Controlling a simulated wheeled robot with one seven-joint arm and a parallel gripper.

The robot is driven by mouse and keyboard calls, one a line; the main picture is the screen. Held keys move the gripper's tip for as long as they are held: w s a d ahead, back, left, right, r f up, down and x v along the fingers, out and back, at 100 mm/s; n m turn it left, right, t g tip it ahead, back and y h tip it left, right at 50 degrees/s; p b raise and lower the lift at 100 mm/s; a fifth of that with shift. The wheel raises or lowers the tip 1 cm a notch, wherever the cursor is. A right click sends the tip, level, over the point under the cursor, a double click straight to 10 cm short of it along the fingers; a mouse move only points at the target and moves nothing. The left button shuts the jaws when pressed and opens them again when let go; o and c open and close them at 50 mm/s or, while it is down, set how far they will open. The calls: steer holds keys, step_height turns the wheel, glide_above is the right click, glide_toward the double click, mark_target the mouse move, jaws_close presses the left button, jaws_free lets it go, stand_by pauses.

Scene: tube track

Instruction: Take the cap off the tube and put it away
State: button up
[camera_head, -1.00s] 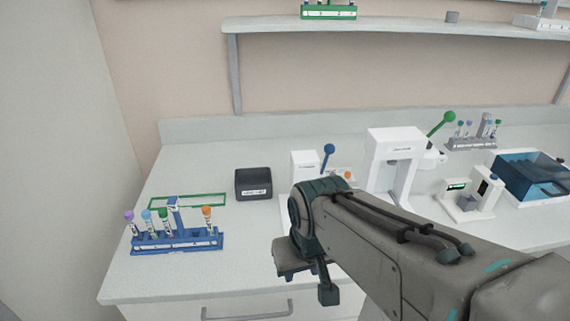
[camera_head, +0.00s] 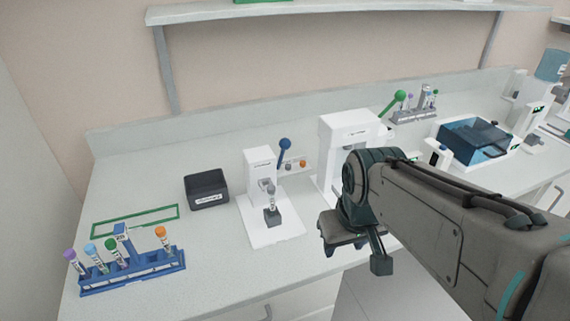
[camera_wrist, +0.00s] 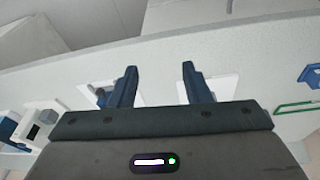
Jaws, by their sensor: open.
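Several capped tubes stand in the blue rack (camera_head: 150,268) at the left front of the bench; their caps are purple, blue, green and orange. A white device with a blue-knobbed lever (camera_head: 258,166) stands in the middle. A tube (camera_head: 271,196) stands upright in a dark block on its base, its top close under the device's head; whether it is capped is too small to tell. My gripper (camera_head: 362,250) is open and empty, right of this device and near the bench's front edge. Its two blue fingers stand apart in the wrist view (camera_wrist: 161,80).
A black labelled box (camera_head: 206,190) sits left of the device. A green outline (camera_head: 135,219) marks the bench behind the rack. A larger white device (camera_head: 345,140) with a green-knobbed lever, a grey rack (camera_head: 414,115) and a blue-lidded box (camera_head: 474,140) stand to the right.

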steer(key=w+a+r+n+g+p, duration=0.1)
steer(key=w+a+r+n+p, duration=0.3)
steer(key=w+a+r+n, duration=0.45)
steer(key=w+a+r+n+g+p, duration=0.2)
steer(key=w+a+r+n+p, duration=0.25)
steer(key=w+n, duration=0.7)
steer(key=n, duration=0.2)
glide_above(271, 187)
steer(key=f, duration=0.7)
steer(key=shift+w+a, duration=0.25)
steer(key=shift+a, duration=0.15)
steer(key=f, duration=0.1)
steer(key=f+p, duration=0.1)
steer(key=f, duration=0.2)
steer(key=shift+s+d+f+p, duration=0.25)
steer(key=shift+d+f+p, duration=0.05)
steer(key=shift+d+f, duration=0.1)
steer(key=shift+f, duration=0.35)
steer(key=c, duration=0.8)
